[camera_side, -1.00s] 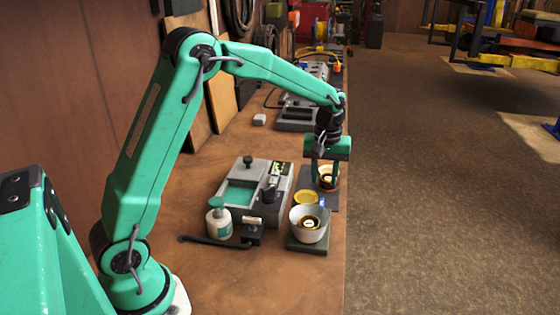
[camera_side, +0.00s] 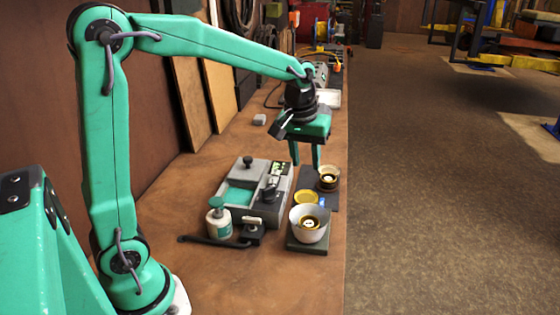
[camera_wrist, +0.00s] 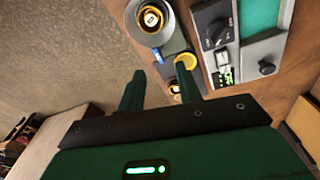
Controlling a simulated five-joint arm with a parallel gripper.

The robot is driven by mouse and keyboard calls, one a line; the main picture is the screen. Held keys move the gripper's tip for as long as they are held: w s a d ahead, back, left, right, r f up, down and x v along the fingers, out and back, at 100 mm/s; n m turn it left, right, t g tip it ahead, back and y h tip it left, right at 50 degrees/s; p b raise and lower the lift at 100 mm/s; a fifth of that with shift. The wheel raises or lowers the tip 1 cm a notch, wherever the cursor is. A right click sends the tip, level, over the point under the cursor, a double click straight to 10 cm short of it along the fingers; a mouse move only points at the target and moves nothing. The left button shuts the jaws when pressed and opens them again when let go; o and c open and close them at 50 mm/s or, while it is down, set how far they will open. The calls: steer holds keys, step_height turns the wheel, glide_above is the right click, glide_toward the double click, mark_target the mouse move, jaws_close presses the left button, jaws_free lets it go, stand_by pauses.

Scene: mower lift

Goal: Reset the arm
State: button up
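My gripper (camera_side: 305,156) hangs in the air above the back part of the bench. Its two green fingers point down, apart and empty. In the wrist view the fingers of my gripper (camera_wrist: 160,87) are spread with nothing between them.
A white bowl (camera_side: 308,223) holds a yellow-ringed piece on a dark plate. The bench's right edge drops to the floor.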

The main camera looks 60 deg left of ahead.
steer(key=s+d+r+m+t, duration=0.1)
steer(key=s+m+t, duration=0.1)
steer(key=s, duration=0.7)
steer(key=s+d+r+m+t, duration=0.1)
steer(key=s+m, duration=0.3)
steer(key=s, duration=0.6)
steer(key=shift+r+t, duration=0.4)
steer(key=shift+r, duration=0.2)
